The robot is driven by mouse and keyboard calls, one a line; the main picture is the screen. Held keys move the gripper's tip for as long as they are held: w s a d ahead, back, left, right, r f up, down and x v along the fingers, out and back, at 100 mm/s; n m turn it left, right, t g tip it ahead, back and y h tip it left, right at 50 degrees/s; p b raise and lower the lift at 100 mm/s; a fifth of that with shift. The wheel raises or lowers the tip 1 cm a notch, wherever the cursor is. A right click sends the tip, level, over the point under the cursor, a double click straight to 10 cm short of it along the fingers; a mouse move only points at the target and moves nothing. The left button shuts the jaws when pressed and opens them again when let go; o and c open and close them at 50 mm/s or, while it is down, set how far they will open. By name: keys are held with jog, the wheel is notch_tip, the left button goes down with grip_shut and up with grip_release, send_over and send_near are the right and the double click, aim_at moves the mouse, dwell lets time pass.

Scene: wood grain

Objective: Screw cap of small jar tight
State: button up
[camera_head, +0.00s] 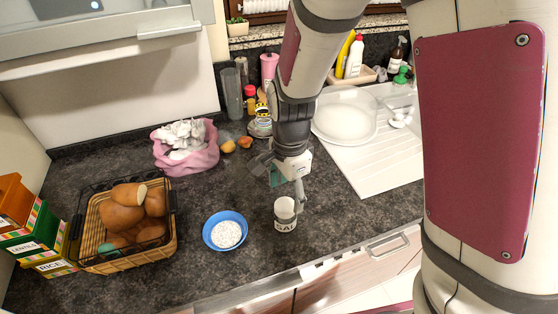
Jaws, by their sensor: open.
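A small white jar (285,218) with dark lettering that seems to begin "SAL" stands upright on the dark counter, right of a blue bowl. Its top looks pale and round; I cannot tell at this size whether that is a cap, or how it is seated. My gripper (284,183) is open, just above and behind the jar. One finger reaches down close to the jar's upper right edge; whether it touches is unclear. The other finger is up to the left. A small teal patch shows between the fingers; I cannot tell what it is.
The blue bowl (226,233) holds white grains. A bread basket (172,243), boxes (30,232) and a pink bag (196,158) stand left. Bottles and jars stand behind my arm. A white sink (372,160) is right. The counter's front edge lies close below the jar.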

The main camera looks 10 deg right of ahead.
aim_at(288, 205)
jog(key=shift+f, duration=2.05)
jog(key=c, duration=1.4)
jog(key=shift+c, duration=0.2)
jog(key=shift+s, duration=0.1)
